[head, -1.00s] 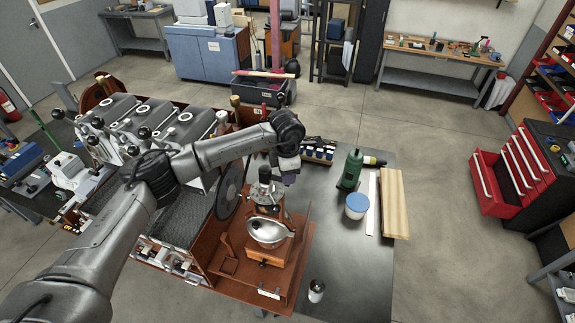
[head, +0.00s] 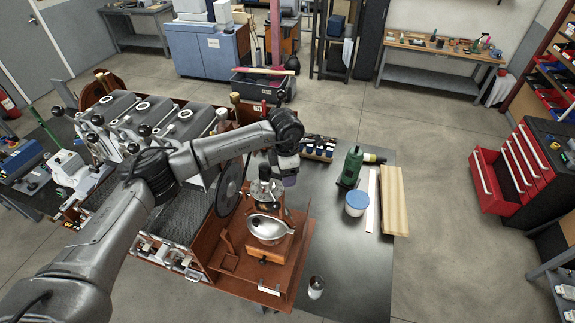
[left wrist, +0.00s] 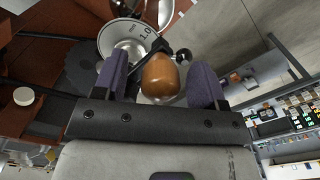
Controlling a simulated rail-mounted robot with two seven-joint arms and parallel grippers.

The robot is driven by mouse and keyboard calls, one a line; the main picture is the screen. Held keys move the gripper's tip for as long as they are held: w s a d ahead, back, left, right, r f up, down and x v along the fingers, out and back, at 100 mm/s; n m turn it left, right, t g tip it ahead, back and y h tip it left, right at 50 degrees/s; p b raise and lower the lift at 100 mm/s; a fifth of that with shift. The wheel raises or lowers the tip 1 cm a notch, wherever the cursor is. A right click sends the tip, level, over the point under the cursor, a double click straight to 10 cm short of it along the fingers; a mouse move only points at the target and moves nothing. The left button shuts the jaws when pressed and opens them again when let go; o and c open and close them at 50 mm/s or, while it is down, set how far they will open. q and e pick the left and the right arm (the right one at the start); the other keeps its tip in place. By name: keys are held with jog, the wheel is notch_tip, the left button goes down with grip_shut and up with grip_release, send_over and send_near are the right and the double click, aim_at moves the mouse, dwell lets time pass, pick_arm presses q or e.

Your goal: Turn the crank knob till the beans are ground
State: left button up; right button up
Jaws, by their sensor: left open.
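The hand grinder has a wooden base (head: 270,250) and a silver bowl (head: 267,228); it stands on the red-brown tray in the head view. The crank knob (left wrist: 161,77) is brown, rounded and wooden, and shows in the left wrist view. My left gripper (left wrist: 160,65) is open, with one purple finger on each side of the knob; contact with the knob cannot be told. In the head view the left gripper (head: 287,177) is over the grinder's top and hides the knob. Whether beans are inside cannot be seen. My right gripper is not in view.
A roaster with several grey drums (head: 148,115) stands left of the grinder. On the dark table are a green bottle (head: 351,168), a blue-lidded jar (head: 357,203), a wooden board (head: 394,200) and a small metal can (head: 316,288). The table's front right is clear.

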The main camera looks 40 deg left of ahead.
pick_arm(q)
jog(key=shift+r, duration=0.1)
jog(key=shift+r+p, duration=0.65)
jog(key=shift+r, duration=3.25)
